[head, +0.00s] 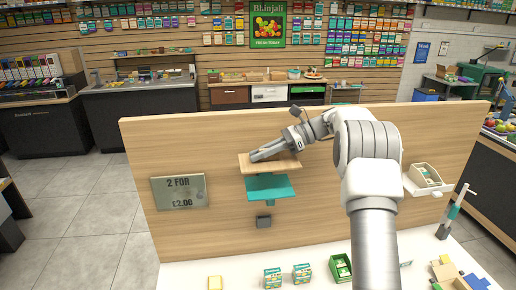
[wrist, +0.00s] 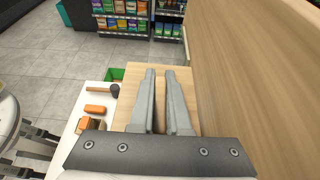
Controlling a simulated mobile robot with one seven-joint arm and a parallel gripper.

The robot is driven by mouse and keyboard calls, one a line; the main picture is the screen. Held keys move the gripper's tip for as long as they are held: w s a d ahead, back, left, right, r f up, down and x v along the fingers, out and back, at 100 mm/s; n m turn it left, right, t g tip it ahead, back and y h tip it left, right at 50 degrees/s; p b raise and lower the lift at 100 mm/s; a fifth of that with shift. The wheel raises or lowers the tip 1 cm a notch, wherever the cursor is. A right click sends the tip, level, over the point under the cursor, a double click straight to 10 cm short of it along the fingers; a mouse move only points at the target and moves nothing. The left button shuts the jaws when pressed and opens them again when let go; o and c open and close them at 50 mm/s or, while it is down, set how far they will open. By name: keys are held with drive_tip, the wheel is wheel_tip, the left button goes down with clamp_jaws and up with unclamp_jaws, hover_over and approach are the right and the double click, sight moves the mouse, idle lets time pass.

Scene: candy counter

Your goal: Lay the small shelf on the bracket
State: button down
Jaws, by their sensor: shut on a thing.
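The small shelf (head: 275,167), a light wooden board, is held in front of the upright wooden panel in the head view. My gripper (head: 253,157) reaches in from the right and is shut on it, the fingers lying along its top. In the wrist view the fingers (wrist: 162,75) point away over the board (wrist: 130,88), with the panel close on the right. Just below the board in the head view is a teal bracket (head: 270,188) with a flat top and short stem. The board appears above it; the gap is hard to judge. The fingers and arm hide part of the board.
The panel (head: 220,220) carries a "2 FOR £2.00" sign (head: 180,192) on the left, a small grey block (head: 263,220) below the bracket and a white ledge with a box (head: 425,175) on the right. Small boxes (head: 272,277) and a hammer (wrist: 108,90) lie on the white counter.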

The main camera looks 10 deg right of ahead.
sight(260, 186)
drive_tip(key=shift+d+f, duration=0.1)
idle(0.5)
drive_tip(key=shift+f+b, duration=1)
drive_tip(key=shift+f, duration=2.6)
drive_tip(key=shift+f, duration=0.35)
drive_tip(key=c, duration=1.1)
unclamp_jaws()
drive_tip(key=shift+p+v, duration=0.7)
drive_tip(key=shift+v, duration=0.35)
drive_tip(key=shift+p+v, duration=0.3)
drive_tip(key=shift+v, duration=2.1)
